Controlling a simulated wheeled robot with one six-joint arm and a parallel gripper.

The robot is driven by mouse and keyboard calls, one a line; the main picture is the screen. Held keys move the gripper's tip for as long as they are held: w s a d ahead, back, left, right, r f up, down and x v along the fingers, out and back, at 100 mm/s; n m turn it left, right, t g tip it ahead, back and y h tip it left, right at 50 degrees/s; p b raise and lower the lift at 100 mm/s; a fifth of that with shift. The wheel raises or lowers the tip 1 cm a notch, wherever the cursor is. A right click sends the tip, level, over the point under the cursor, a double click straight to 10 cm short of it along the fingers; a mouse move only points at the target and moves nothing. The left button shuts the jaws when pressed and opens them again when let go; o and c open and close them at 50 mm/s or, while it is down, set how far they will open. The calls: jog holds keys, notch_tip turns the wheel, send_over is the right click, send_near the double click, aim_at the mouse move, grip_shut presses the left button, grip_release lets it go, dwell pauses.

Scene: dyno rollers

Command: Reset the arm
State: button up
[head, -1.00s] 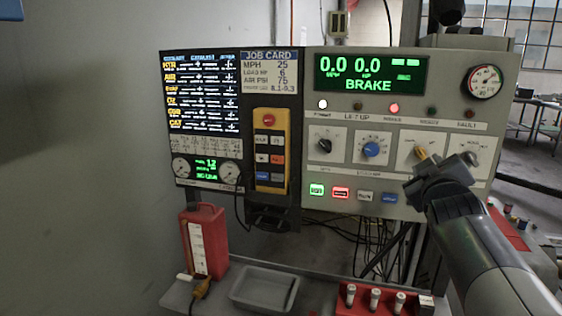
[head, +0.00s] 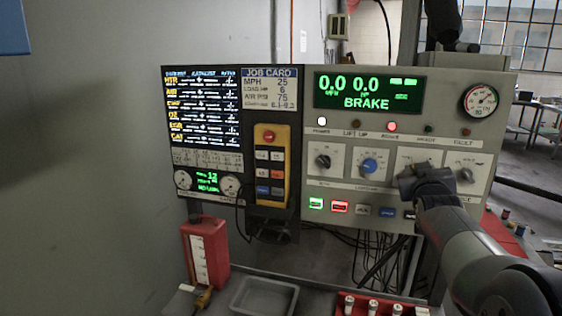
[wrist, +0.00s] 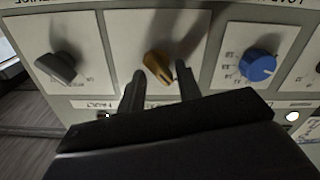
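My gripper (head: 412,180) is in front of the control panel (head: 490,100), at the third knob from the left in the head view. In the wrist view, which is upside down, its two dark fingers (wrist: 160,73) are apart. The yellow-orange knob (wrist: 157,66) shows in the gap between the fingertips, with no clear contact on either side. In the head view my gripper hides this knob. My arm reaches in from the lower right.
Lit buttons (head: 316,204) run below. A yellow pendant (head: 271,165) hangs to the left. A red canister (head: 205,253), a grey tray (head: 265,297) and a red holder are below.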

jog(key=m+p, duration=0.5)
jog(key=p, duration=0.1)
jog(key=shift+d, duration=0.2)
jog(key=shift+f, duration=0.1)
dwell(0.3)
